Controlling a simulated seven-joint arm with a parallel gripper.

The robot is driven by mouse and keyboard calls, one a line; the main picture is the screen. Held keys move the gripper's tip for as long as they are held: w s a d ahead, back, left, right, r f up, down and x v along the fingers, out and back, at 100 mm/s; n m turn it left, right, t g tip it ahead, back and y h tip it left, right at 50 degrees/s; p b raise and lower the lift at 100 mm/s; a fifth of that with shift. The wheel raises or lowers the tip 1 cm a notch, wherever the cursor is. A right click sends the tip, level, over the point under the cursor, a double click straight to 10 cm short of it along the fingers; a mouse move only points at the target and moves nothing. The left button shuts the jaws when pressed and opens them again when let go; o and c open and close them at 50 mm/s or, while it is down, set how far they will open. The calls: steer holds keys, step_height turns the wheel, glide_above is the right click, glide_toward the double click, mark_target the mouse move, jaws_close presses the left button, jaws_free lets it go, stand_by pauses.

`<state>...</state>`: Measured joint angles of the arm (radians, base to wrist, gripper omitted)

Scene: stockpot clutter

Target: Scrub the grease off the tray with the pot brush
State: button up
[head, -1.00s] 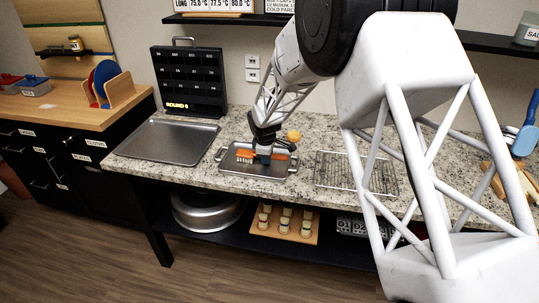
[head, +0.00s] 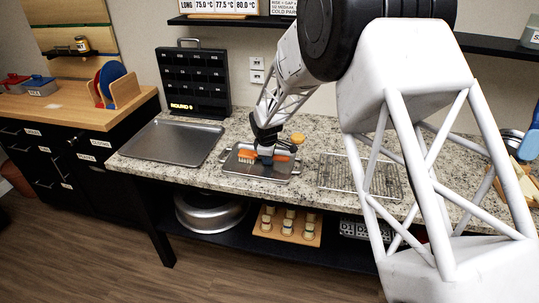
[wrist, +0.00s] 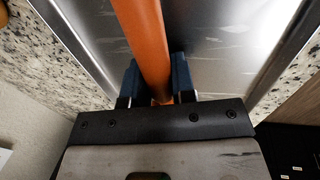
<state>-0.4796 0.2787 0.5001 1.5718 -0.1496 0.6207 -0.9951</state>
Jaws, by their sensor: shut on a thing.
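A small metal tray with side handles (head: 231,168) lies on the granite counter. My gripper (head: 264,159) is over it, its fingers pointing down. It is shut on the orange handle of the pot brush (head: 247,156). In the wrist view the orange handle (wrist: 147,40) runs between the two blue finger pads (wrist: 158,82). The shiny tray surface (wrist: 215,45) lies below, with pale streaks on it. The brush head is small in the head view, and I cannot tell whether the bristles touch the tray.
A larger empty tray (head: 172,142) lies to the left, before a black board (head: 193,82). A wire rack (head: 350,178) lies to the right. A round yellow-orange thing (head: 297,138) is just behind the small tray. A pot (head: 210,214) stands on the shelf below.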

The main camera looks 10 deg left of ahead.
steer(key=shift+s+r, duration=0.15)
steer(key=shift+r, duration=2.05)
steer(key=shift+s+r, duration=0.1)
steer(key=shift+r, duration=2.05)
steer(key=shift+w+d+f, duration=0.1)
steer(key=shift+d+f, duration=0.1)
steer(key=shift+d, duration=1.6)
steer(key=shift+d+f, duration=0.15)
steer(key=shift+d, duration=1.65)
